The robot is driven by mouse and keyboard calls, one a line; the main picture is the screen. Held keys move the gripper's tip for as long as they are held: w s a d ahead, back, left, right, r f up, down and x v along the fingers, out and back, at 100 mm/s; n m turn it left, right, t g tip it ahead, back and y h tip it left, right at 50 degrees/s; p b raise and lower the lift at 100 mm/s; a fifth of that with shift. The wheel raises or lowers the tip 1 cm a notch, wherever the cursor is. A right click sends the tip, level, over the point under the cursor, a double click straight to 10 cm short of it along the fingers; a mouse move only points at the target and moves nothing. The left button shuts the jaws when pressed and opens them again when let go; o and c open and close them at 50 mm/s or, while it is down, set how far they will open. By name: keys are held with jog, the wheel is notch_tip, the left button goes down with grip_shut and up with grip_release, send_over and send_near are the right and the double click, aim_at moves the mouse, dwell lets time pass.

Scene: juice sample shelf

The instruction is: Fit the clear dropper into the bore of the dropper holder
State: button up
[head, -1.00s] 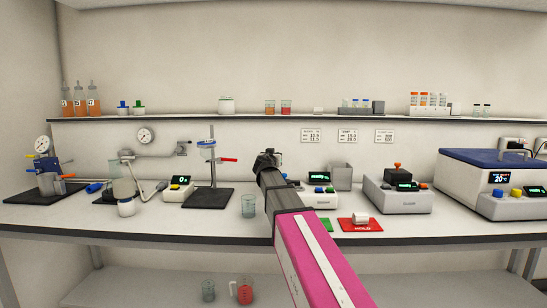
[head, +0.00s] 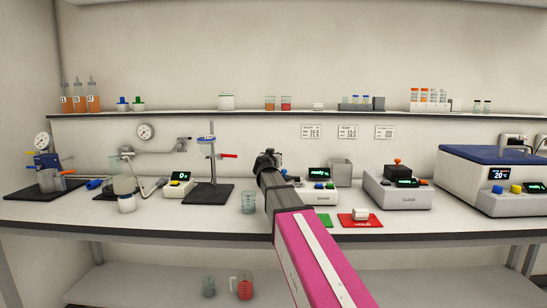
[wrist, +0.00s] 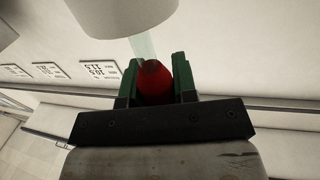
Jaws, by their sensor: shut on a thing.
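My gripper (wrist: 157,82) is shut on the red bulb (wrist: 155,84) of the clear dropper in the wrist view. The bulb sits between two green-lined fingers. The dropper's clear tube (wrist: 146,46) reaches from the bulb to the edge of a pale grey cylinder (wrist: 120,12). This cylinder may be the dropper holder. I cannot tell whether the tip is inside a bore or beside the cylinder. In the head view my gripper (head: 267,158) is above the bench. The dropper is not clear there, and I cannot make out the holder.
A beaker (head: 248,202) stands left of my arm. The ring stand (head: 213,165) is farther left. A readout device (head: 318,192) and a grey open box (head: 341,173) are to the right. The wall shelf (head: 190,113) runs behind, with several vessels on it.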

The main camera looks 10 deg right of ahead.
jog(key=shift+f, duration=0.2)
jog(key=o, duration=0.7)
jog(key=shift+o, duration=0.2)
jog(key=shift+s, duration=0.1)
